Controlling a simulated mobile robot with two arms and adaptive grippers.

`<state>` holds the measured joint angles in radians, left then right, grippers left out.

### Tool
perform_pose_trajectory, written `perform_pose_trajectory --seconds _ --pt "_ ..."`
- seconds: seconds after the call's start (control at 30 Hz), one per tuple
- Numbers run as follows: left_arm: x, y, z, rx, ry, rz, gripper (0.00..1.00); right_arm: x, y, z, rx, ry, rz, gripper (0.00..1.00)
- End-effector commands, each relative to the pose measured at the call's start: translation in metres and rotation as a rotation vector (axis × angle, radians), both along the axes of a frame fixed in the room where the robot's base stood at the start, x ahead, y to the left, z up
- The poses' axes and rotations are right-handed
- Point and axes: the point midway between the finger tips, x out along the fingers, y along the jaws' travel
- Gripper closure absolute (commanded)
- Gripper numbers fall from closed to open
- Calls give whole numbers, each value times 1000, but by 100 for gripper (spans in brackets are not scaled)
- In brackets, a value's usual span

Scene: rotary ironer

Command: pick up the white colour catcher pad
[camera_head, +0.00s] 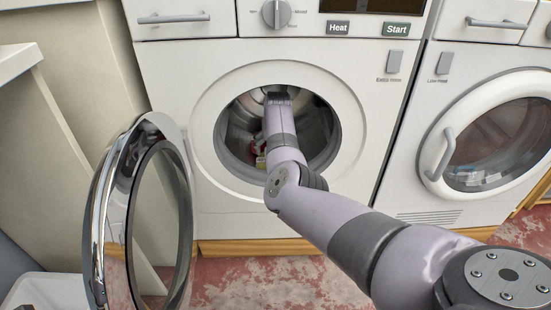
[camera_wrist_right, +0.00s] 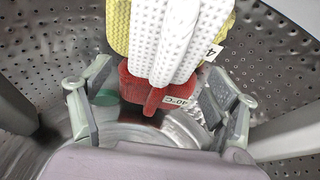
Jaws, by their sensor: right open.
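My right arm reaches through the open door of the left machine into its steel drum (camera_wrist_right: 262,50). In the right wrist view my right gripper (camera_wrist_right: 158,76) is open, with its fingers apart on either side of a red item (camera_wrist_right: 143,92) bearing a 40°C label. A white dimpled piece (camera_wrist_right: 165,38), which looks like the colour catcher pad, hangs just above and partly over the red item. Yellow waffle cloth (camera_wrist_right: 117,26) shows on both sides of the white piece. Nothing is clearly gripped. My left gripper is out of view.
The round door (camera_head: 150,215) of the left machine stands open at the left. A second machine (camera_head: 485,135) at the right is shut, with laundry behind its glass. The drum wall curves closely around the gripper.

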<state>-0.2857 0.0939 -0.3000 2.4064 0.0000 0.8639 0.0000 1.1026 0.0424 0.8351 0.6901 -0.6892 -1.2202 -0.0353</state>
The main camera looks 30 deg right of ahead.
Motion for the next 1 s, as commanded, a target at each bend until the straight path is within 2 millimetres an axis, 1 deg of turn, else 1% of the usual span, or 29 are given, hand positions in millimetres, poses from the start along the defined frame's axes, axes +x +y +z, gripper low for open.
perform_pose_trajectory --seconds 0.07,0.73,0.77,1.0 --pt "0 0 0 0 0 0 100 0 0 0 0 0 0 20" --pt "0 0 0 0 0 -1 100 0 0 0 0 1 0 64" --pt "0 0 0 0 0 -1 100 0 0 0 0 1 0 66" --pt "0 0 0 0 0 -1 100 0 0 0 0 1 0 66"
